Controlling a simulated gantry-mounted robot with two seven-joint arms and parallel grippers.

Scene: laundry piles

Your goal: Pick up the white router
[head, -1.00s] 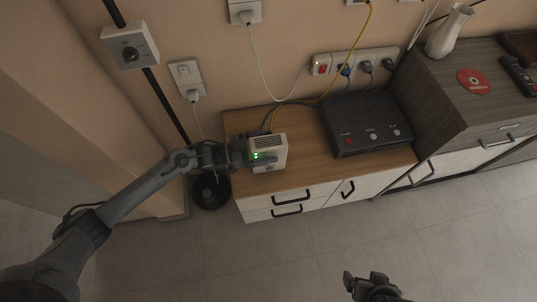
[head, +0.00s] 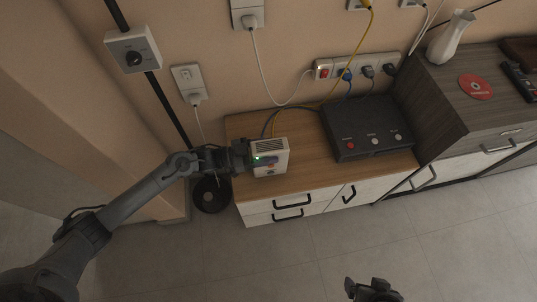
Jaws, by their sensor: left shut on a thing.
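The white router (head: 271,154) is a small box with a slotted top and a green light on its front. It is at the left part of the wooden cabinet top (head: 299,133) in the head view. My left gripper (head: 256,159) comes in from the left and is shut on the router, with part of a finger across its front. I cannot tell whether the router touches the cabinet top. My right gripper (head: 372,289) shows at the bottom edge, over the floor, away from the router; its jaws are not clear.
A black box (head: 368,126) with a red button stands right of the router. Cables run behind it to a power strip (head: 357,68). A taller grey cabinet (head: 455,97) bears a white vase (head: 450,37) and a red disc (head: 475,87). The floor (head: 300,262) in front is clear.

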